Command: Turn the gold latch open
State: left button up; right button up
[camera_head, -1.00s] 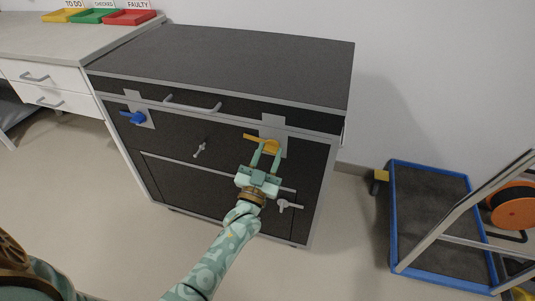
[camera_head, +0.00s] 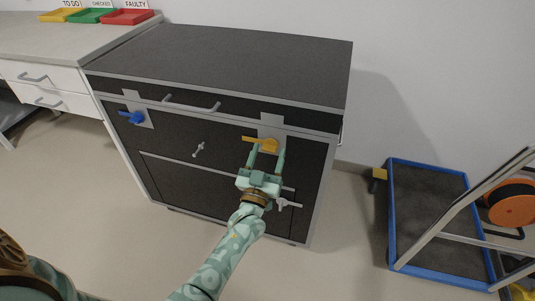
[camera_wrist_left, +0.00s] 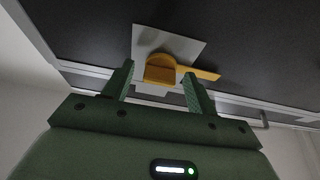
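The gold latch (camera_head: 262,141) is on a grey plate at the upper right of the dark cabinet front (camera_head: 220,140). Its handle points left from the hub, roughly level, in the head view. My left gripper (camera_head: 267,149) is open, with its fingertips spread to either side of the latch hub. In the left wrist view, the hub of the gold latch (camera_wrist_left: 160,70) shows between and beyond the two fingers (camera_wrist_left: 159,84), and the handle runs out past the right finger. I cannot tell whether the fingers touch it. My right gripper is not in view.
A blue latch (camera_head: 136,117) is at the cabinet's upper left. Below are small grey handles (camera_head: 198,150) and (camera_head: 288,204), the latter near my wrist. A blue-edged cart (camera_head: 430,215) stands on the right. A counter with coloured trays (camera_head: 97,16) is at the back left.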

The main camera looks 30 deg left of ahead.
pick_arm(q)
jog(key=shift+r, duration=0.15)
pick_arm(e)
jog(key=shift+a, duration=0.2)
pick_arm(q)
jog(key=p+v, duration=0.3)
jog(key=v, duration=1.3)
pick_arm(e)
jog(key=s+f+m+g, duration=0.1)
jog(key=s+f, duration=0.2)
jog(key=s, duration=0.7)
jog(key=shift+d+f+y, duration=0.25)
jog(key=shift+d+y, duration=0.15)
pick_arm(q)
jog(key=shift+s, duration=0.1)
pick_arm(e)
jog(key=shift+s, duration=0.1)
